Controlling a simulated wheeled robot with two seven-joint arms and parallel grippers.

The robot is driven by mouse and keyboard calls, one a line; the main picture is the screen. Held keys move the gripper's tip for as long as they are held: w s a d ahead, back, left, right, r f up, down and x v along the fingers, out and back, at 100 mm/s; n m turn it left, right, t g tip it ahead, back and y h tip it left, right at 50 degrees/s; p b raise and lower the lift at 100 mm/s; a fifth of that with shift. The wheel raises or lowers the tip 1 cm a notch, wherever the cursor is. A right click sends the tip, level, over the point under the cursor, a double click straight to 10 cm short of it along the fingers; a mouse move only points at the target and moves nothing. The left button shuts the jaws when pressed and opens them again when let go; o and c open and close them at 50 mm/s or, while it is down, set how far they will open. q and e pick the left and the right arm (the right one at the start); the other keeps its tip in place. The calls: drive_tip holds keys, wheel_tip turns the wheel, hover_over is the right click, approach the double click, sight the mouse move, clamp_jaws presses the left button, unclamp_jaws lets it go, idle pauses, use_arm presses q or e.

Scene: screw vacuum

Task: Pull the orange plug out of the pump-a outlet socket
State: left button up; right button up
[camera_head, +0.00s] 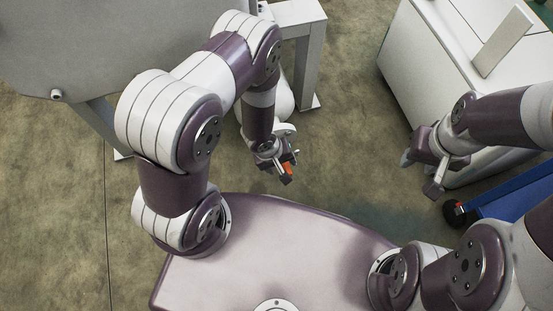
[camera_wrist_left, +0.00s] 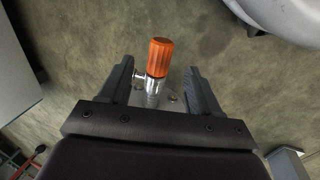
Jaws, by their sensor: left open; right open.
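The orange plug (camera_wrist_left: 160,57) is a ribbed cap in the left wrist view. It sits at the end of a silver metal fitting (camera_wrist_left: 155,90) that has a small stub on its left side. My left gripper (camera_wrist_left: 160,68) is open, with one finger on each side of the plug and a visible gap to both. In the head view the plug (camera_head: 287,169) shows as a small orange patch at my left gripper (camera_head: 284,173). The socket cannot be made out clearly. My right gripper (camera_head: 420,175) is open and empty, well to the right.
A grey machine body (camera_head: 100,40) on legs stands at the upper left. A white cabinet (camera_head: 415,65) stands at the upper right, close to my right gripper. A blue cart (camera_head: 510,195) with a dark wheel is at the right. The floor between the grippers is clear.

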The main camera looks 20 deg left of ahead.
sight(285, 169)
use_arm(q)
drive_tip(key=b+x, duration=0.2)
drive_tip(key=x, duration=0.3)
use_arm(e)
wheel_tip(285, 169, down, 4)
drive_tip(key=shift+r, duration=0.1)
